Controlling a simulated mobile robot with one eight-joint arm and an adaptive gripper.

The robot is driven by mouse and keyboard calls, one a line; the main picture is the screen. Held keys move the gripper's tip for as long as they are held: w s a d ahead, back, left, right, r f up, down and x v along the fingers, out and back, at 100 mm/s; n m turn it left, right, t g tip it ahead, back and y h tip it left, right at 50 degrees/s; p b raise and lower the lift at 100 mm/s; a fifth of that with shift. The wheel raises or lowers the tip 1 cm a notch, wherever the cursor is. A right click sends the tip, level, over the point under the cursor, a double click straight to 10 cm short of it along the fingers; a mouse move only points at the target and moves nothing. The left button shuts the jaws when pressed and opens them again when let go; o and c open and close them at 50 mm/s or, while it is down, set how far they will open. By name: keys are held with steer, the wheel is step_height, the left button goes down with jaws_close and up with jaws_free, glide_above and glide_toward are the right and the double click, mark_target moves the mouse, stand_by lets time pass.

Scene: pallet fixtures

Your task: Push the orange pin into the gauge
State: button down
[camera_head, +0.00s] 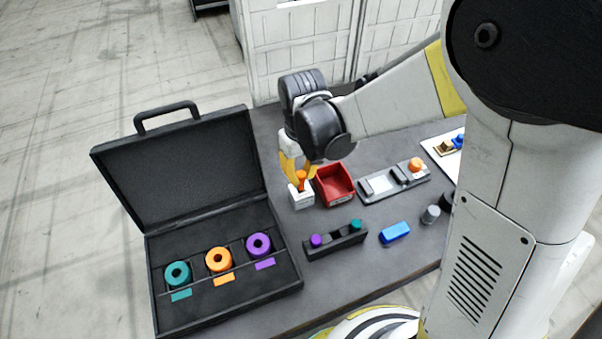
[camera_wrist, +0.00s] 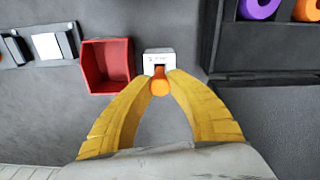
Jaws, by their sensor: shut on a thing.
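The orange pin (camera_head: 301,181) is held upright between the yellow fingers of my gripper (camera_head: 299,172). In the wrist view, the pin's round orange top (camera_wrist: 159,85) shows between the two fingertips (camera_wrist: 160,78). The gauge (camera_head: 301,198) is a small white block on the table, directly under the pin. In the wrist view, the gauge (camera_wrist: 157,56) has a dark slot in its top, next to the pin. The pin's lower end is hidden, so I cannot tell how deep it sits in the gauge.
A red bin (camera_head: 335,185) stands close beside the gauge. An open black case (camera_head: 225,290) with teal, orange and purple rings lies on the left. A black rack (camera_head: 335,242) holds a purple and a teal pin. A grey fixture (camera_head: 393,183) and a blue block (camera_head: 395,233) lie to the right.

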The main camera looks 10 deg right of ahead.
steer(key=shift+f+b, duration=0.7)
steer(key=shift+f, duration=0.2)
steer(key=c, duration=0.8)
jaws_free()
steer(key=shift+r, duration=0.15)
step_height(320, 180, up, 9)
steer(key=p, duration=0.6)
jaws_close()
stand_by(0.8)
